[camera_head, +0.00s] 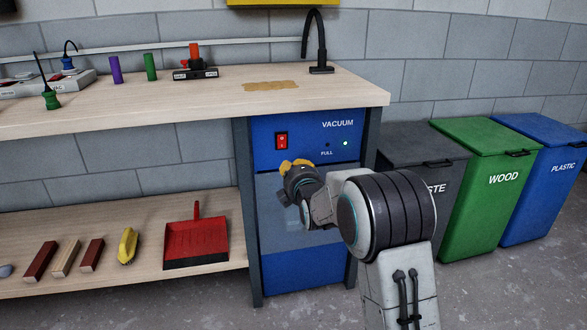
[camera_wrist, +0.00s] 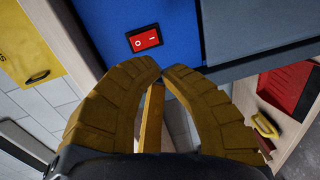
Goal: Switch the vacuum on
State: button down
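The vacuum is a blue cabinet (camera_head: 300,125) under the right end of the workbench, lettered VACUUM. Its red rocker switch (camera_head: 282,142) sits at the upper left of the front. In the wrist view the switch (camera_wrist: 145,40), marked O and I, lies just beyond my fingertips, apart from them. My gripper (camera_head: 297,164), with yellow-brown fingers, is in front of the cabinet, below the switch. In the wrist view its fingertips (camera_wrist: 163,70) nearly meet, with nothing held.
Waste, wood and plastic bins (camera_head: 490,178) stand to the right. The lower shelf (camera_head: 150,272) holds several battens, a yellow brush (camera_head: 127,246) and a red dustpan (camera_head: 196,240).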

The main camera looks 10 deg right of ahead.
jog(key=shift+s, duration=0.4)
jog(key=s+r+m+g+p, duration=0.35)
jog(key=s+r+p, duration=0.35)
jog(key=r+p, duration=0.3)
jog(key=s+r+m+g+p, duration=0.3)
jog(key=s+r+p, duration=0.3)
jog(key=s, duration=0.7)
jog(key=s+r+m+g+p, duration=0.3)
jog(key=s+r+m+p, duration=0.3)
jog(key=s+p, duration=0.5)
jog(key=s+r+m+g+p, duration=0.3)
jog(key=s+r+m+p, duration=0.2)
jog(key=s, duration=1)
notch_tip(320, 180, up, 2)
jog(key=p, duration=0.4)
jog(key=shift+r+g, duration=0.15)
jog(key=shift+g, duration=0.2)
